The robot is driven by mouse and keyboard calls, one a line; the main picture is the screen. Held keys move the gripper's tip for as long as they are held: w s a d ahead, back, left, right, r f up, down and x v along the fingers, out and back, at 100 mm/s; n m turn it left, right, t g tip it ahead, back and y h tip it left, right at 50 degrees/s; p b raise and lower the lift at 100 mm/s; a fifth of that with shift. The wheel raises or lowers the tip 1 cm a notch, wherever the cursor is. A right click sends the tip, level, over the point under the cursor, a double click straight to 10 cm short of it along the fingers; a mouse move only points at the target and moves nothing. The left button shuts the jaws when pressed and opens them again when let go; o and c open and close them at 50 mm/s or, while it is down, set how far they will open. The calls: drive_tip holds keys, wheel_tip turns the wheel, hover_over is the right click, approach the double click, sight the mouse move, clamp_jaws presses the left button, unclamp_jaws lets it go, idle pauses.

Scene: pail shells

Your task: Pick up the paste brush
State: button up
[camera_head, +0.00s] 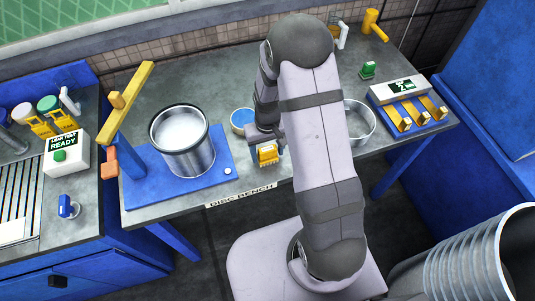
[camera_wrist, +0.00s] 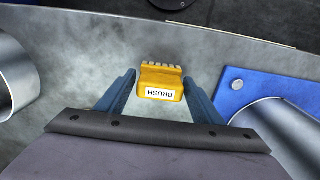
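The paste brush is a yellow block (camera_wrist: 161,80) with a white label reading BRUSH and a ridged edge. It lies on the grey bench and also shows in the head view (camera_head: 268,155) near the front edge. My gripper (camera_wrist: 160,82) is open, with one blue finger on each side of the brush. Narrow gaps seem to show between the fingers and the brush, and I cannot tell whether either finger touches it. In the head view my gripper is partly hidden by my arm.
A metal pail (camera_head: 196,164) with white contents stands on a blue board (camera_head: 220,167) left of the brush. A small blue-rimmed bowl (camera_head: 243,120) sits behind it. A metal ring (camera_head: 365,128) stands to the right, partly behind my arm. A yellow-armed blue post rises at left.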

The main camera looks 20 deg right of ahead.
sight(267, 149)
drive_tip(key=c, duration=0.7)
drive_tip(key=shift+r, duration=0.2)
drive_tip(key=shift+r+b, duration=1.45)
drive_tip(key=shift+r, duration=3.4)
drive_tip(key=o, duration=0.3)
drive_tip(key=shift+c, duration=0.7)
